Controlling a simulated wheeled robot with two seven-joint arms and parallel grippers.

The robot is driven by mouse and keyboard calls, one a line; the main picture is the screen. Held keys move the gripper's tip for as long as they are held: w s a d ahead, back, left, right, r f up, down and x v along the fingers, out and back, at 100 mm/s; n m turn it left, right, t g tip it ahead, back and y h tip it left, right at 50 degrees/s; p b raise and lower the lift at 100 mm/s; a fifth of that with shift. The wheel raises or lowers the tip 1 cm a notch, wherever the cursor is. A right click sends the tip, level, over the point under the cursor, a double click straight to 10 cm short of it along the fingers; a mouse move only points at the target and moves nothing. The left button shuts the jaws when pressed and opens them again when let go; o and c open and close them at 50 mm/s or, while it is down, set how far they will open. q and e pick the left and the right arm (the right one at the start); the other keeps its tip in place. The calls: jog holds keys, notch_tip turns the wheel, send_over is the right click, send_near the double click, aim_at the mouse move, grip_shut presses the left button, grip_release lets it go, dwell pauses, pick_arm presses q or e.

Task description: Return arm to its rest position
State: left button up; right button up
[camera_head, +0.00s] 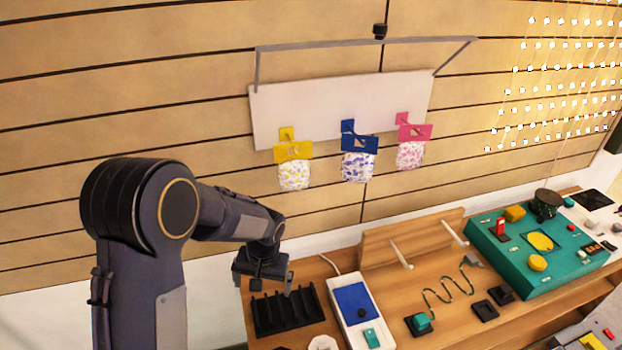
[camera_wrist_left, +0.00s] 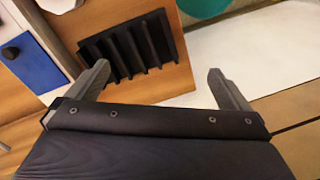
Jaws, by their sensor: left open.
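My left arm comes in from the left in the head view. Its gripper (camera_head: 266,275) hangs over the left end of the wooden table (camera_head: 410,290), above a black slotted rack (camera_head: 262,318). In the left wrist view the gripper (camera_wrist_left: 160,88) has its two fingers wide apart with nothing between them. The black rack (camera_wrist_left: 130,48) lies beyond the fingers in that view. My right gripper is in neither view.
A white box with a blue panel (camera_head: 354,301) stands right of the rack. A teal panel board (camera_head: 490,255) sits at the table's right. Three patterned bags, with yellow (camera_head: 293,152), blue (camera_head: 360,143) and pink (camera_head: 414,131) tops, hang on a white wall board (camera_head: 340,105).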

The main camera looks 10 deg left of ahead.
pick_arm(q)
jog(key=s+a+r+n+t+h, duration=0.1)
jog(key=s+a+r+t+h, duration=0.2)
jog(key=s+r, duration=0.95)
jog(key=s+d+r+t+h, duration=0.1)
jog(key=s+r, duration=0.3)
jog(key=s, duration=0.6)
jog(key=shift+s+t+h, duration=0.2)
jog(key=shift+t+h, duration=0.3)
jog(key=shift+t, duration=0.3)
